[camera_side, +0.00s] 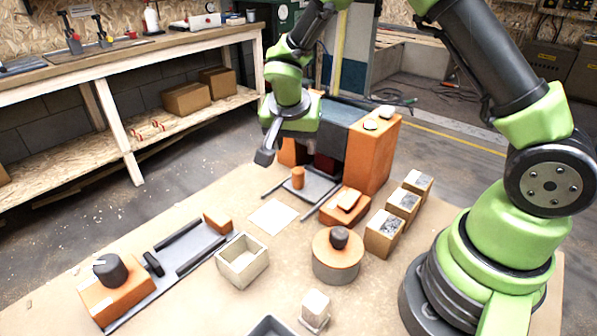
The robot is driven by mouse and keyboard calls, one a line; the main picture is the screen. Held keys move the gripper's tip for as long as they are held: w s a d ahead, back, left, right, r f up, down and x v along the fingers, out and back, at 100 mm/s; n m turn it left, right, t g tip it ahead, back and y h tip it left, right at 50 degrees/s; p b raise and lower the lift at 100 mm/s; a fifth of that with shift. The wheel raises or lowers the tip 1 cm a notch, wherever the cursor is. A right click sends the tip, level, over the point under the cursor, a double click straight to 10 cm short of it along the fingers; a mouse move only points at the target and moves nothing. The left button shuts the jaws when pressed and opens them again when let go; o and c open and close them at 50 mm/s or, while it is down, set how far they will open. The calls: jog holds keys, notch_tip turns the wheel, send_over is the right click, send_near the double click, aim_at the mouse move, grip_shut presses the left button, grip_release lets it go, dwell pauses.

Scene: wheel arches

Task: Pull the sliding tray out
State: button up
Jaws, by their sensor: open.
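The sliding tray (318,188) is a flat grey plate lying between two dark rails in front of an orange housing (373,155) with a dark blue-grey top. Only one dark finger shows clearly, and nothing is seen between the jaws.
An orange block (345,206) sits close right of the tray, beside several small boxes (384,234). A white square (272,216) lies flat in front. An open box (242,262), a round orange-topped drum (337,262) and a grey rail track (190,247) stand nearer.

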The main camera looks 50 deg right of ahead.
aim_at(298, 171)
jog(key=x, duration=1.1)
jog(key=shift+a, duration=0.1)
grip_shut()
jog(key=a, duration=1.3)
jog(key=shift+w+a, duration=0.1)
jog(key=shift+a, duration=0.2)
grip_release()
